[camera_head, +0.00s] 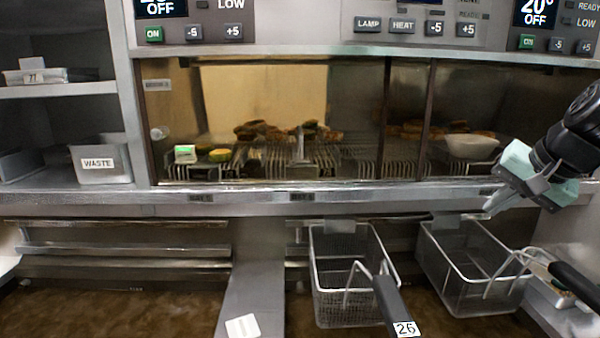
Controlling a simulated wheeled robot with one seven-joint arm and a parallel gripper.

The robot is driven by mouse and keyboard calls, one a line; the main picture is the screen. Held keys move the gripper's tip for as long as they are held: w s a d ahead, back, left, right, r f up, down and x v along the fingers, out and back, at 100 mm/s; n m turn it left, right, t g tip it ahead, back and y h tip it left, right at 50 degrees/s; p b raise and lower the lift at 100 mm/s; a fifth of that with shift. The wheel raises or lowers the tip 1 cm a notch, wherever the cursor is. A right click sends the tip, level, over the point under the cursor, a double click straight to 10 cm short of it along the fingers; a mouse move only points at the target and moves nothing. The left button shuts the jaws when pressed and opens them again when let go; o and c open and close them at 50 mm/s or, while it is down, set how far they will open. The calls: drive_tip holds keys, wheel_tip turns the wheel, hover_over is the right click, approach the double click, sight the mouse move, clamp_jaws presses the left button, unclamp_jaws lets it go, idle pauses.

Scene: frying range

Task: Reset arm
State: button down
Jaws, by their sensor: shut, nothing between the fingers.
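My gripper (490,209) is at the right of the view, at the end of my black arm, which comes in from the right edge. A gap shows between the gripper and that basket's handle.
A middle fry basket (345,305) with a handle tagged 26 hangs over the fryer oil (110,310). A lit warming cabinet (260,95) holds food on racks. A WASTE bin (100,176) stands at left. The area above the left vat is clear.

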drive_tip(key=s+a+f+n+g+h, duration=0.2)
drive_tip(key=s+a+f+n+g, duration=0.15)
drive_tip(key=s+f+n, duration=0.75)
drive_tip(key=s+a+f+n+g+b, duration=0.1)
drive_tip(key=s+a+f+n+g, duration=0.1)
drive_tip(key=s+a, duration=1.2)
drive_tip(key=a+n+g, duration=0.1)
drive_tip(key=a+n, duration=0.1)
drive_tip(key=a, duration=0.1)
drive_tip(key=shift+s+a+y, duration=0.15)
drive_tip(key=shift+s+y, duration=0.1)
drive_tip(key=shift+y, duration=0.05)
